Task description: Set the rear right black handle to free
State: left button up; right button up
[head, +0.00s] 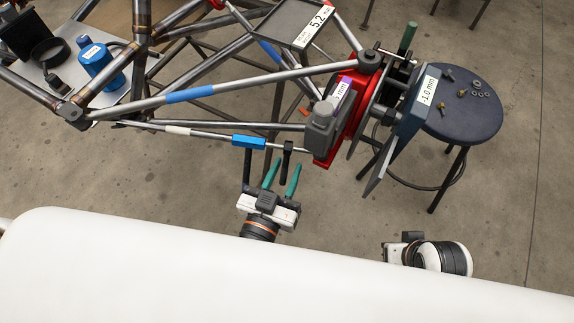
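My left gripper (281,180) has two teal fingers, spread apart with nothing between them. It points up in the picture, just below a black handle (287,158) that hangs by the end of a thin rod with a blue sleeve (248,142). The fingertips are near this handle; I cannot tell whether they touch it. A second dark upright bar (247,163) stands to its left. The view does not settle which is the rear right black handle, or its setting. My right gripper (398,252) shows only as a white and black wrist part at lower right; its fingers are not visible.
The tube chassis (220,90) fills the upper left. Its red hub (350,125) and a blue plate (410,110) labelled -1.0 mm stand right of the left gripper. A round dark stool (465,120) holds small hardware. Bare floor lies at the right.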

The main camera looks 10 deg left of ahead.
pick_arm(q)
jog(key=shift+w+d, duration=0.1)
jog(key=shift+w, duration=0.5)
grip_shut()
